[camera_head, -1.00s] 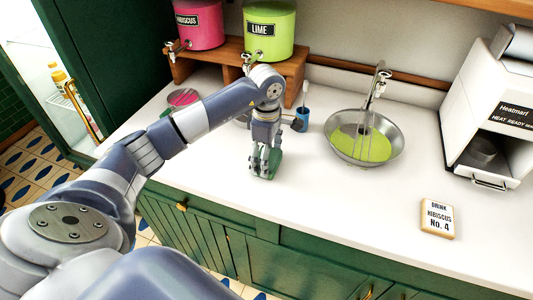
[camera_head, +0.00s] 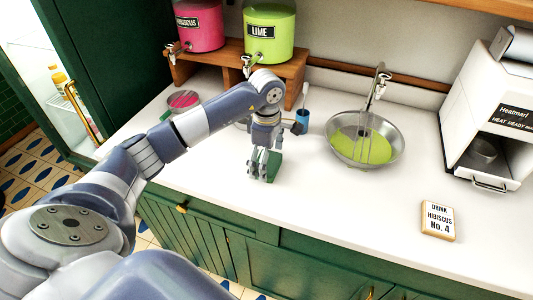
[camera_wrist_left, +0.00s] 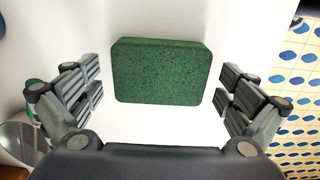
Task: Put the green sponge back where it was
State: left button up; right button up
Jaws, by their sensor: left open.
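The green sponge (camera_wrist_left: 160,72) lies flat on the white counter, between and beyond the fingers of my left gripper (camera_wrist_left: 160,92) in the left wrist view, with white gaps on both sides. In the head view the sponge (camera_head: 272,168) sits near the counter's front edge, partly hidden by the gripper. My left gripper (camera_head: 262,165) is open, pointing down just over the sponge and not closed on it. My right gripper is in neither view.
A metal sink bowl (camera_head: 400,152) with green liquid is right of my gripper. A blue cup (camera_head: 302,121) with a brush stands behind. A sign card (camera_head: 438,220) and a white heating machine (camera_head: 490,120) are at right. Dispensers (camera_head: 268,30) stand on a wooden shelf (camera_head: 290,72). The front middle counter is clear.

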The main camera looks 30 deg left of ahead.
pick_arm(q)
notch_tip(320, 180, up, 12)
jog(key=b, duration=0.2)
jog(key=shift+r, duration=0.15)
